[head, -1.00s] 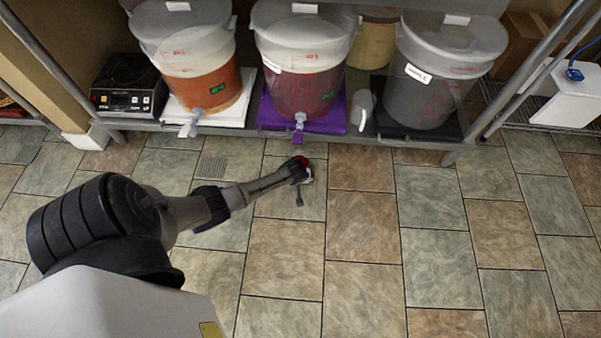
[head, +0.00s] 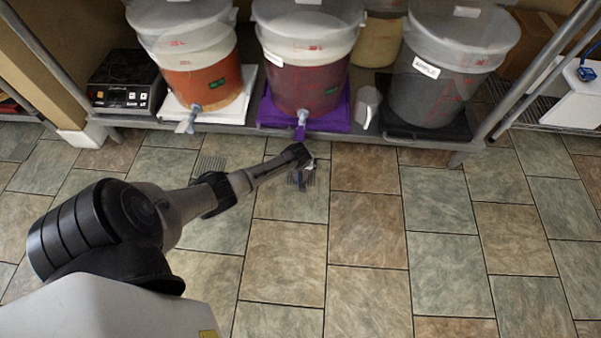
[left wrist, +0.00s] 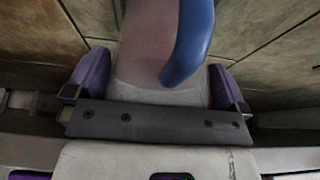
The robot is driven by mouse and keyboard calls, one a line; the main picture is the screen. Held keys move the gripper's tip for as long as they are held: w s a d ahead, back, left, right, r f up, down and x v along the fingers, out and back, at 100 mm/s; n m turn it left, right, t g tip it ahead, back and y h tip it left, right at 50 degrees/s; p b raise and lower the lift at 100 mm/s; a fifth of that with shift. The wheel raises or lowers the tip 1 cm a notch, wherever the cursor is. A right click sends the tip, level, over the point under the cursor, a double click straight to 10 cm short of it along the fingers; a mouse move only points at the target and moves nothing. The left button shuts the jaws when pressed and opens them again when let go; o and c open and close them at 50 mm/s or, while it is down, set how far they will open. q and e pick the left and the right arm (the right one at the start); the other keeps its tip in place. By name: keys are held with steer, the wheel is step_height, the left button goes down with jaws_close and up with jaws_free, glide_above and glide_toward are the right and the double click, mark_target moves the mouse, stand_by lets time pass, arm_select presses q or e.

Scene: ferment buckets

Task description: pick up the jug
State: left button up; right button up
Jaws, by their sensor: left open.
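My right gripper is not in view.
Lidded buckets with orange (head: 200,86), dark red (head: 300,88) and grey (head: 430,95) lower parts stand on the low shelf. Taps stick out in front of two. A black hot plate (head: 123,82) is at the left. The tiled floor (head: 365,230) is clear.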

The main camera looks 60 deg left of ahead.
arm_select(q)
steer(key=shift+c, duration=0.3)
steer(key=shift+r, duration=0.1)
steer(key=c, duration=0.9)
steer(key=shift+c, duration=0.2)
